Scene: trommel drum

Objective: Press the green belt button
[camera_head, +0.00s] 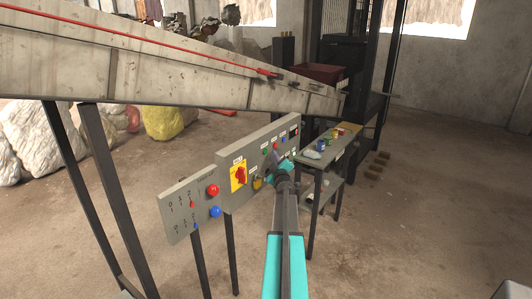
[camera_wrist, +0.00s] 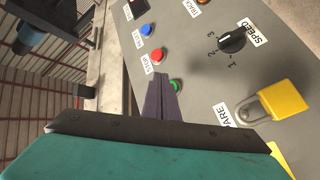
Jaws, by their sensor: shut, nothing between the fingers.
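The green button (camera_wrist: 177,86) is on the grey control panel (camera_wrist: 205,75), right beside my fingertips in the wrist view. A finger hides part of it. In the camera_head view the green button (camera_head: 264,152) is just up and left of my gripper. My gripper (camera_wrist: 161,79) is shut and empty, with its two fingers together. It also shows in front of the panel in the camera_head view (camera_head: 271,157). Whether the tips touch the button or the panel, I cannot tell.
A red stop button (camera_wrist: 157,54) and a blue reset button (camera_wrist: 146,30) lie close by. A black speed knob (camera_wrist: 232,40) and a yellow padlock (camera_wrist: 281,101) are on the same panel. A side table (camera_head: 330,143) with small items stands behind, and a conveyor (camera_head: 150,70) runs above.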

